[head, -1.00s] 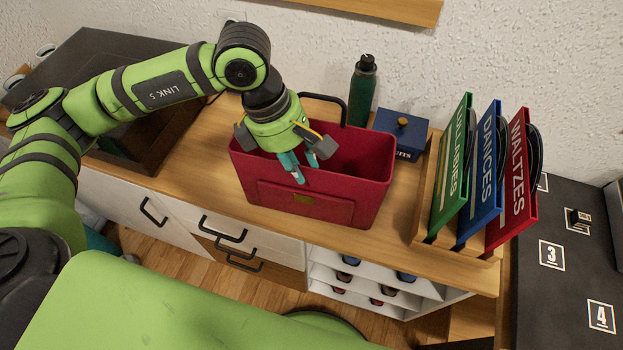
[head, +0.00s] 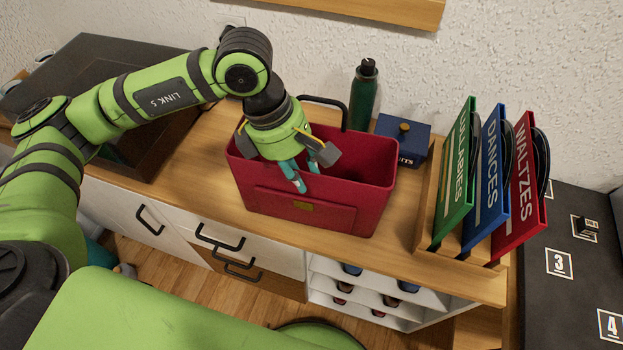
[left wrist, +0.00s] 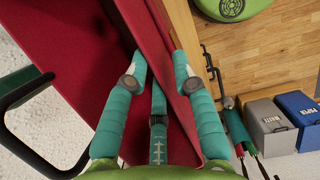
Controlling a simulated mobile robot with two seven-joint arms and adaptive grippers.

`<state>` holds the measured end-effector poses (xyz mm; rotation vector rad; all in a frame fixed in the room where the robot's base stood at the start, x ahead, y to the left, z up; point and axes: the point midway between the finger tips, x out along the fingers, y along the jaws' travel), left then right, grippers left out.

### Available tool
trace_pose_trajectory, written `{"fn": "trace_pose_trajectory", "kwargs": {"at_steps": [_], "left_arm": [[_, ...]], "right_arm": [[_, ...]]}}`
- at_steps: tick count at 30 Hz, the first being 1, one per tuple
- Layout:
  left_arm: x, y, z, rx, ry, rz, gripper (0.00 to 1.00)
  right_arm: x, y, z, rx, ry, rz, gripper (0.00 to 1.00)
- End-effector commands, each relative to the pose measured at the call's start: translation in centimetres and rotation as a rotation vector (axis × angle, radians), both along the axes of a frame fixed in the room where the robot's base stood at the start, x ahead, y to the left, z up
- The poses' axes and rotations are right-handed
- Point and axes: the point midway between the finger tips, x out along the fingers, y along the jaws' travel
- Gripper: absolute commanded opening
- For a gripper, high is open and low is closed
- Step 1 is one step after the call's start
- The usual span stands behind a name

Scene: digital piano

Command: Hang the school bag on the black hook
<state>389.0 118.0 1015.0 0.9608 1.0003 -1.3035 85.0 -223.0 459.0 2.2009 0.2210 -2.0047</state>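The school bag is a red open-topped bag (head: 300,215) with a black loop handle (head: 345,118), standing upright on the wooden counter. My left gripper (head: 305,172) is over the bag's front part, pointing down, its teal fingers spread. In the left wrist view my left gripper (left wrist: 160,72) has one finger over the bag's inside and one by its front wall (left wrist: 172,30). A further teal piece lies between these fingers. Whether any finger touches the bag is unclear. The black handle (left wrist: 12,98) is left of the fingers there. I cannot make out the black hook. My right gripper is out of view.
A green bottle (head: 364,95) and a blue box (head: 402,135) stand behind the bag. Green, blue and red folders (head: 488,185) stand in a wooden rack to the right. A dark case (head: 80,75) is on the left. Bare counter (head: 205,150) shows left of the bag.

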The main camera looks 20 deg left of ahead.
Motion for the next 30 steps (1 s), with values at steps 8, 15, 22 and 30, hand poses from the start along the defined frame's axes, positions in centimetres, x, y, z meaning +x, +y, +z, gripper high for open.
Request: {"fn": "trace_pose_trajectory", "kwargs": {"at_steps": [8, 15, 22, 30], "left_arm": [[0.0, 0.0, 0.1, 0.000, 0.000, 0.000, 0.00], [0.1, 0.0, 0.2, -0.002, -0.003, 0.000, 0.00], [0.1, 0.0, 1.2, -0.002, -0.004, -0.001, 0.00], [0.1, 0.0, 2.5, -0.002, -0.004, -0.001, 0.00]], "right_arm": [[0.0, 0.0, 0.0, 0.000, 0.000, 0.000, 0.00], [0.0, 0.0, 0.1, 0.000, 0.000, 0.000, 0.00], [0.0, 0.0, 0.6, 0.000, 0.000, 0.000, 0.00], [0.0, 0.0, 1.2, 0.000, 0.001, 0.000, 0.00]]}}
